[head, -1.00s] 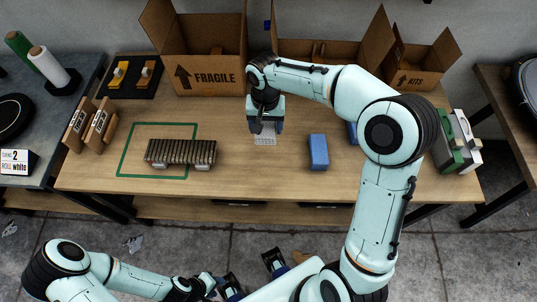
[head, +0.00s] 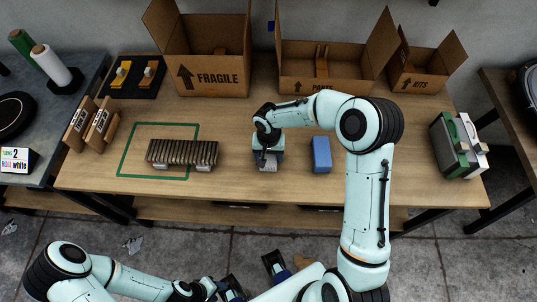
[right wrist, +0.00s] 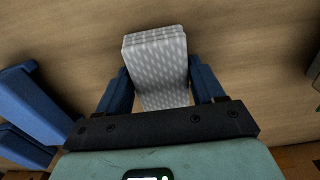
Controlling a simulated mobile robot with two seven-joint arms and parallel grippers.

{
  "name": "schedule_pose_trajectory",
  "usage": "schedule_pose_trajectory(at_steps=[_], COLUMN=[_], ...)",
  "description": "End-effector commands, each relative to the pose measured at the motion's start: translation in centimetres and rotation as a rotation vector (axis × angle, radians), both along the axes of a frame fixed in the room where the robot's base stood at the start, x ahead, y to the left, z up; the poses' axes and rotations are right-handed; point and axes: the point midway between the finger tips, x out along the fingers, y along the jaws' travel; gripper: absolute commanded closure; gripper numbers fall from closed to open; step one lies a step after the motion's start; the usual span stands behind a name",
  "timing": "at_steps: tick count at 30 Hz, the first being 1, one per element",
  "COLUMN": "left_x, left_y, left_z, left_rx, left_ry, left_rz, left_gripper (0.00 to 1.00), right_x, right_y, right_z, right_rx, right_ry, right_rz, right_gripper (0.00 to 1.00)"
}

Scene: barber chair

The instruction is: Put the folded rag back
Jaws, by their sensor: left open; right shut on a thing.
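The folded rag, grey with a pale pattern, shows in the right wrist view (right wrist: 160,62) between two blue fingers. My right gripper (head: 268,161) is shut on it, above the middle of the wooden table (head: 235,115), near its front. In the head view the gripper covers most of the rag (head: 266,166). Whether the rag touches the tabletop is unclear. My left gripper (head: 253,277) is open and empty, low in the head view, in front of the table.
A blue block (head: 321,154) lies just right of my right gripper. Open cardboard boxes (head: 215,76) line the back. Green and white cases (head: 460,143) stand far right.

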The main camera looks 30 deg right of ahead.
Motion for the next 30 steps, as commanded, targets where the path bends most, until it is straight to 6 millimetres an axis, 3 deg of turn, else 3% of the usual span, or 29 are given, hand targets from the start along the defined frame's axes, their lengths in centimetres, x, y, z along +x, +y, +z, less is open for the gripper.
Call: schedule_pose_trajectory(at_steps=[10, 11, 12, 13, 23, 26, 30], left_x=[-0.2, -0.1, -0.1, -0.1, 0.0, 0.1, 0.1], left_y=[0.0, 0.0, 0.0, 0.0, 0.0, 0.0, 0.0], left_z=[-0.5, -0.4, -0.3, -0.3, 0.0, 0.2, 0.3], left_rx=[0.0, 0.0, 0.0, 0.0, 0.0, 0.0, 0.0], left_ry=[0.002, 0.001, 0.001, 0.001, 0.0, -0.001, -0.001], left_rz=[0.0, 0.0, 0.0, 0.0, 0.0, 0.0, 0.0], left_gripper=[0.57, 0.57, 0.57, 0.57, 0.57, 0.57, 0.57], right_x=[0.0, 0.0, 0.0, 0.0, 0.0, 0.1, 0.2], right_y=[0.0, 0.0, 0.0, 0.0, 0.0, 0.0, 0.0], right_z=[-0.4, -0.3, -0.2, -0.2, 0.1, 1.0, 3.8], right_rx=[-0.001, -0.001, -0.001, -0.001, -0.001, -0.001, 0.0], right_ry=[-0.001, -0.001, -0.001, -0.001, -0.001, -0.004, -0.008], right_rz=[0.001, 0.001, 0.001, 0.001, 0.0, 0.0, 0.0], right_gripper=[0.61, 0.23, 0.1, 0.07, 0.07, 0.07, 0.07])
